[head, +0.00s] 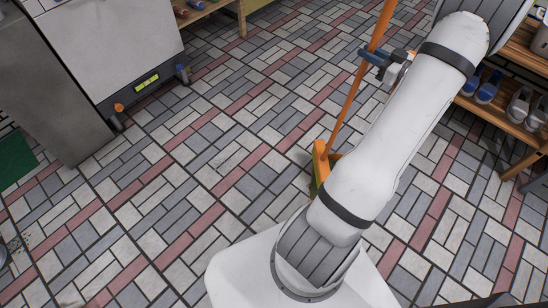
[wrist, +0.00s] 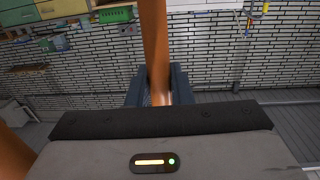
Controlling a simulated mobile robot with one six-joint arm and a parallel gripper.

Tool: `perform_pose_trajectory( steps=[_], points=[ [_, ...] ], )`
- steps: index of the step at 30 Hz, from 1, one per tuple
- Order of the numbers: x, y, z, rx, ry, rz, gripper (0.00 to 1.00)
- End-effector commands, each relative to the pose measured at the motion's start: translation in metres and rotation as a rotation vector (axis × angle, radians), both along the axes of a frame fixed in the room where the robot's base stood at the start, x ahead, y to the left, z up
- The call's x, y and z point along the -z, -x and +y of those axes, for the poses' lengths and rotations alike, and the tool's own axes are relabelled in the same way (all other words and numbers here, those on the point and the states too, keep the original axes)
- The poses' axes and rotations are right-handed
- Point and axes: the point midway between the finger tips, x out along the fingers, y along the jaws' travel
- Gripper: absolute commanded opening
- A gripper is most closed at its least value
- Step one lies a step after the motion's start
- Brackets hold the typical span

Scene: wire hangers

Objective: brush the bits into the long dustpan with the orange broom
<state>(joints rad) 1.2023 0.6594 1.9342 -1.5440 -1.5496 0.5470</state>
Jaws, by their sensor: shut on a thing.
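The orange broom (head: 343,108) stands tilted, its long handle running up past the top of the head view. Its orange and greenish head (head: 322,163) is low by the floor beside my base, partly hidden by my arm; I cannot tell whether it touches the tiles. My gripper (head: 372,57) is shut on the handle. In the wrist view the handle (wrist: 154,45) passes upright between the dark fingers of my gripper (wrist: 160,88). Small dark bits (head: 22,243) lie on the floor at the left edge. A grey curved piece (head: 3,258) beside them is cut off; I cannot tell whether it is the dustpan.
A white and grey appliance (head: 110,45) stands at the upper left, with a green mat (head: 15,162) left of it. A wooden rack with shoes (head: 505,95) stands at the right. The tiled floor (head: 190,170) between them is clear.

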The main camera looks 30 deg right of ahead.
Motion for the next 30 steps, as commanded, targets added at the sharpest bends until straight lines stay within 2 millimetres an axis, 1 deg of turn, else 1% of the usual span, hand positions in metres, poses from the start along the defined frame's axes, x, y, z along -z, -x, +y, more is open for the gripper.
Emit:
perform_pose_trajectory(
  steps=[10,14,17,19,27,30],
  points=[
    [-0.002,-0.001,0.001,-0.001,0.001,-0.003,0.0],
    [-0.003,-0.004,0.009,-0.009,0.001,0.002,0.0],
    [-0.003,-0.01,0.023,-0.022,0.001,0.01,0.0],
    [-0.003,-0.014,0.035,-0.033,0.005,0.017,0.0],
    [-0.002,-0.03,0.098,-0.093,0.018,0.055,0.0],
    [-0.001,-0.032,0.115,-0.11,0.024,0.068,0.0]
  ],
)
